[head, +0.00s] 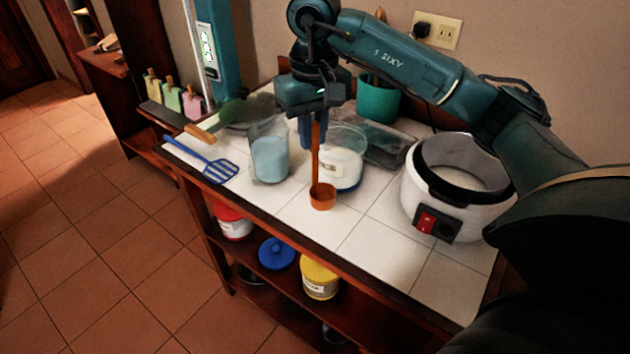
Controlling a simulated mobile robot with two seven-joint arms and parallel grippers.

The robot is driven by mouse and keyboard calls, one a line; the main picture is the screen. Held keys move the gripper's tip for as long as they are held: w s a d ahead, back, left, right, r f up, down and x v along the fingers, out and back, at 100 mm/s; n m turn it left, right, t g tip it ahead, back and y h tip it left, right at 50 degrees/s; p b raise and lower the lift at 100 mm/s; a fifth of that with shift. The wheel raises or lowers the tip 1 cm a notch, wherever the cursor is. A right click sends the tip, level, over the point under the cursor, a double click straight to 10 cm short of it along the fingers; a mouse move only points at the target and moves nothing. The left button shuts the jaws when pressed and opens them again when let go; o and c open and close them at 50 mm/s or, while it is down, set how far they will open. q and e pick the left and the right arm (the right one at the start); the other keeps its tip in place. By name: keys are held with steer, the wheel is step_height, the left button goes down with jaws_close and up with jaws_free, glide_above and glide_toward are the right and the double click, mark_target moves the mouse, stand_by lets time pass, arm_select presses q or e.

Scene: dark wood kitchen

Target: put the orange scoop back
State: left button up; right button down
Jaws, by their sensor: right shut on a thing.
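The orange scoop (321,194) hangs upright from my right gripper (312,135), its handle between the fingers and its cup downward. The cup is over the white tiled counter; I cannot tell whether it touches the tiles. A clear container of white powder (342,168) stands just behind and to the right of the scoop. A clear jug with pale blue contents (269,158) stands to the left of it. My left gripper does not show.
A white rice cooker (437,205) stands open on the right. A blue slotted spatula (217,169) lies at the left front edge. A teal utensil pot (379,98) and a clear tray (380,143) are behind. The front tiles (385,250) are clear.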

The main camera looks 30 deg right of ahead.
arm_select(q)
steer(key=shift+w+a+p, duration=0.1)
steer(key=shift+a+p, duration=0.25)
arm_select(e)
step_height(320, 180, down, 6)
steer(key=shift+f, duration=0.2)
steer(key=c, duration=1.4)
jaws_free()
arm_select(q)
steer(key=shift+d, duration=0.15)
arm_select(e)
steer(key=shift+o, duration=0.2)
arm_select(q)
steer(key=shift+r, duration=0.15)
arm_select(e)
steer(key=shift+r, duration=0.15)
